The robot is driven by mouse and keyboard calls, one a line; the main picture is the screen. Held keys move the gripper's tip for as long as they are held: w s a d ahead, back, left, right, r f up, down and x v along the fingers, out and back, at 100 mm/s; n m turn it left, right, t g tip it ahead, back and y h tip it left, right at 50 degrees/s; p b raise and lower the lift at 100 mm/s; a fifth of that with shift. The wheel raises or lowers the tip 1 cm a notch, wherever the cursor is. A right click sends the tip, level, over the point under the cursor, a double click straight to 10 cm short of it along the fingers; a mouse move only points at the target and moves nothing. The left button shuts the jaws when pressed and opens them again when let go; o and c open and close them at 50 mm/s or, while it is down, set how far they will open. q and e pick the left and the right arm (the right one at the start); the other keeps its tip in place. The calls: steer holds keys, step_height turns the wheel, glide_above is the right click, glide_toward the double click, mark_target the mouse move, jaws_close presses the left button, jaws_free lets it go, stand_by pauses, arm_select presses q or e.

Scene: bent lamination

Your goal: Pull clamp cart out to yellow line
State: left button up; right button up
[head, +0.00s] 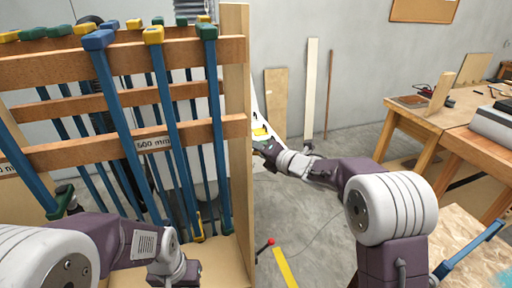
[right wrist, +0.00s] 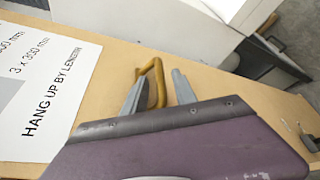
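The clamp cart is a wooden rack (head: 235,75) filling the left of the head view, hung with blue bar clamps with blue, green and yellow ends. In the right wrist view its side panel (right wrist: 225,85) carries a yellow-brown pull handle (right wrist: 158,82). My right gripper (right wrist: 158,88) is open, its two grey fingers on either side of the handle, with a gap visible on the right side. In the head view the right gripper (head: 264,144) is beside the cart's post. A yellow line (head: 286,268) lies on the floor. My left gripper (head: 183,272) is low in front of the cart; its fingers are unclear.
A wooden workbench (head: 440,122) stands at the right, with another board-topped surface (head: 465,262) at lower right. Boards (head: 311,90) lean on the back wall. The grey floor (head: 325,225) between cart and benches is mostly clear, with a small red-tipped item (head: 270,242) near the line.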

steer(key=shift+w, duration=0.15)
jaws_close()
steer(key=shift+f, duration=0.1)
